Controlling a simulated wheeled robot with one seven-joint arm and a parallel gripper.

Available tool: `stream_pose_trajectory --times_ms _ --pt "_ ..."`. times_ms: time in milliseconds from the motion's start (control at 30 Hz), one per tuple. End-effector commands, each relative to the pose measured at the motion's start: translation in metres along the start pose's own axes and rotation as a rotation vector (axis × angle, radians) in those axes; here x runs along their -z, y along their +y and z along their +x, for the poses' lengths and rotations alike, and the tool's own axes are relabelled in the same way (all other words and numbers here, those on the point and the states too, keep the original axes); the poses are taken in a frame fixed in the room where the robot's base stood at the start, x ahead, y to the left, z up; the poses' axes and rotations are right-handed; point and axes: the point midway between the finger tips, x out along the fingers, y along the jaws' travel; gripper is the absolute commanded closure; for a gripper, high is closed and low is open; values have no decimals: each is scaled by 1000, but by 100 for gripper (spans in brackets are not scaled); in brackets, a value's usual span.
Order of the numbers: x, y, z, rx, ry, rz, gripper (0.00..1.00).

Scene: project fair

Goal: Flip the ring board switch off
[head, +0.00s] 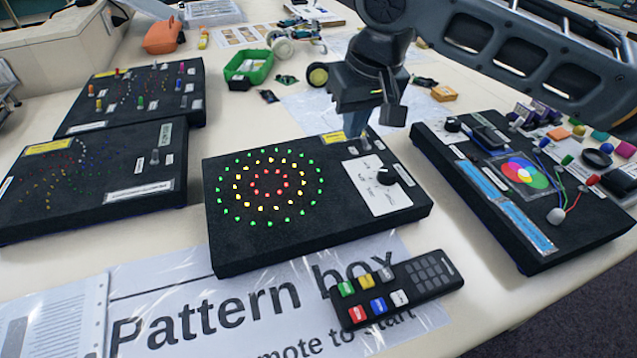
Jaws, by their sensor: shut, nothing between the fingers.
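The ring board (300,240) is a black box in the middle of the head view, with lit rings of green, yellow and red lights (268,183). A white panel (365,190) with a black knob (386,176) is on its right side. My gripper (355,134) is shut and empty, pointing down at the board's back right edge, beside a yellow label (333,138). A small light-coloured part (366,143) shows just right of the fingertips and may be the switch. The fingers partly hide this spot, so I cannot tell the switch's position or whether they touch it.
A remote (398,290) lies on a "Pattern box" sheet (215,320) in front. Another board with small lights (110,205) and a peg board (130,75) stand left. A board with coloured circles (560,250) stands close on the right. A green tray (248,67) is behind.

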Motion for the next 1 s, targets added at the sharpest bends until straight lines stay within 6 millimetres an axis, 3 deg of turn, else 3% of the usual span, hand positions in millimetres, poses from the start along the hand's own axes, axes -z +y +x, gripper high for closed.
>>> stream_pose_trajectory --times_ms 1000 --pt "-8 0 27 1 0 0 100"
